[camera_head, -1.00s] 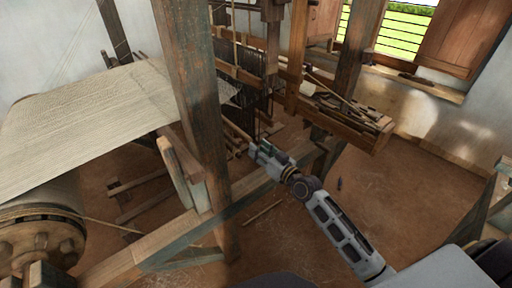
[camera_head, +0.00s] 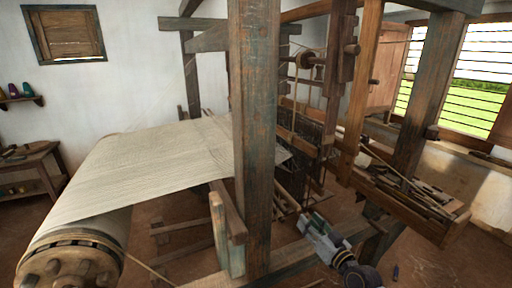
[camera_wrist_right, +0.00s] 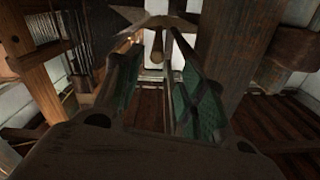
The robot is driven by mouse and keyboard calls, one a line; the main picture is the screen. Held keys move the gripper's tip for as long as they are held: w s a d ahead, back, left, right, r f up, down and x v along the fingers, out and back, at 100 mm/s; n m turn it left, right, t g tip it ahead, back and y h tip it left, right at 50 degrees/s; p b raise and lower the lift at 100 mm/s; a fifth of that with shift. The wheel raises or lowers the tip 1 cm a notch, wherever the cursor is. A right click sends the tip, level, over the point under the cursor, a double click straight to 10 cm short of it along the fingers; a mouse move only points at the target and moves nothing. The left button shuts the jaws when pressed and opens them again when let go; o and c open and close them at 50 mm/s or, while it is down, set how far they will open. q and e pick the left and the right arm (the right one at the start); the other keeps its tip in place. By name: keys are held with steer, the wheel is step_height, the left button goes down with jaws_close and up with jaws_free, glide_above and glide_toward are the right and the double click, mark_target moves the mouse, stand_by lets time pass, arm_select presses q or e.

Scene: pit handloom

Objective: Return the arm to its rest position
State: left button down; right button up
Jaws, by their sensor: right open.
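My right gripper (camera_head: 312,222) shows low and right of centre in the head view, beside the thick upright post (camera_head: 254,140) and above the loom's lower beam. Its arm comes in from the bottom right. In the right wrist view its two green-padded fingers (camera_wrist_right: 165,85) stand apart with nothing held between them. Loom timbers lie beyond them. My left gripper and arm are not in either view.
The loom's cream cloth (camera_head: 150,165) runs from the front roller (camera_head: 75,258) to the back. A wooden trough of sticks (camera_head: 405,200) stands right of the arm. A side table (camera_head: 35,165) stands at far left. Bare floor (camera_head: 430,265) shows at lower right.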

steer(key=shift+d, duration=0.1)
